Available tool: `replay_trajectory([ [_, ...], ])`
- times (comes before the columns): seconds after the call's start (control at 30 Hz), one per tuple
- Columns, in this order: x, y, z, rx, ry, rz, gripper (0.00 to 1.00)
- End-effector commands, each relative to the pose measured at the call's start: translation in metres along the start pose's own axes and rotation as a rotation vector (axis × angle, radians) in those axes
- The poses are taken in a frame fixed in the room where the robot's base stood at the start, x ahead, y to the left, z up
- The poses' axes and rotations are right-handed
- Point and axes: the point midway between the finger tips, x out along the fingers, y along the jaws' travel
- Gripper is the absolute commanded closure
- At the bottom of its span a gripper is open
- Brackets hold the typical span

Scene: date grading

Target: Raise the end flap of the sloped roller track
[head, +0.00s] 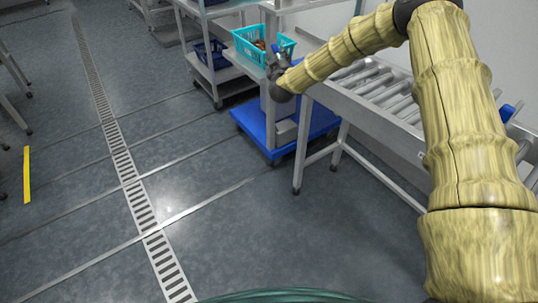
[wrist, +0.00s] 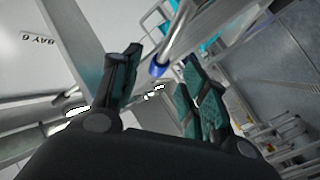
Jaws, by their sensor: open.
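The sloped roller track (head: 372,118) stands at the right of the head view, a grey metal frame on legs with metal rollers, partly hidden behind my arm. My gripper (head: 274,62) is at its left end, in front of the teal crate. In the wrist view my gripper (wrist: 158,88) is open, its dark fingers with teal pads apart. A bent metal bar with a blue tip (wrist: 158,69) shows in the gap between them; I cannot tell whether it touches a finger. I cannot clearly make out the end flap or its position.
A blue platform (head: 253,129) lies on the floor below. A shelf cart with a dark blue crate (head: 211,54) is behind. The floor at left, with a drain grate (head: 124,163), is mostly clear.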

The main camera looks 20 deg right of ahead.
Motion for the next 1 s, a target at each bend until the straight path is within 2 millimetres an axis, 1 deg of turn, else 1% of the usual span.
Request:
replay_trajectory([
  [0.03,-0.008,-0.001,-0.002,-0.001,0.001,-0.002,0.56],
  [0.3,-0.048,-0.002,-0.001,-0.001,0.0,-0.005,0.56],
  [0.57,-0.068,-0.031,0.018,0.026,-0.037,-0.079,0.56],
  [1.0,-0.109,-0.071,0.05,0.067,-0.109,-0.19,0.56],
])
